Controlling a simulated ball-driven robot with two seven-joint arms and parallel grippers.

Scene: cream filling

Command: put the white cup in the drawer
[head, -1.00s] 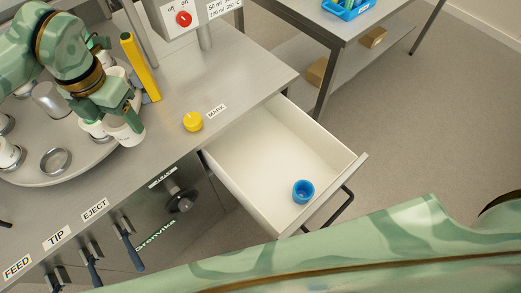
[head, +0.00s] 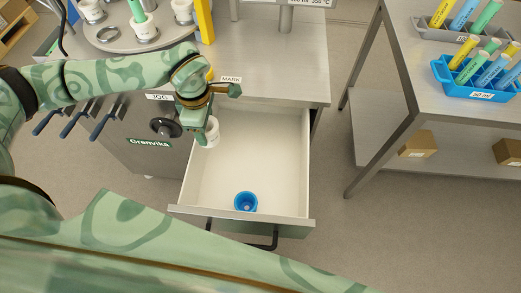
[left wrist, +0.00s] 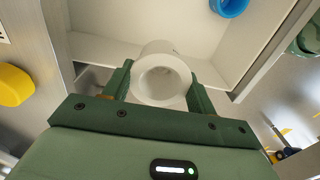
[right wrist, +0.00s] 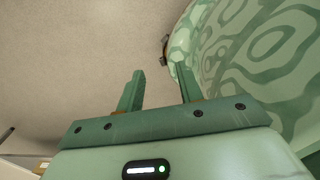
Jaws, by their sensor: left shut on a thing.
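The white cup (head: 212,134) is held in my left gripper (head: 205,131), over the left inner side of the open drawer (head: 270,165). In the left wrist view the cup (left wrist: 163,72) sits between the two green fingers, its opening facing the camera. Its height above the drawer floor is hard to tell. The drawer is pulled out, white inside, and holds a blue cup (head: 246,201) near its front. The blue cup also shows in the left wrist view (left wrist: 232,6). My right gripper (right wrist: 158,82) is open and empty, away from the drawer.
A round tray (head: 105,37) with white cups and metal rings stands on the bench at the back left. A yellow knob lies left in the left wrist view (left wrist: 12,84). A side table (head: 440,110) with a blue tube rack (head: 478,84) stands right.

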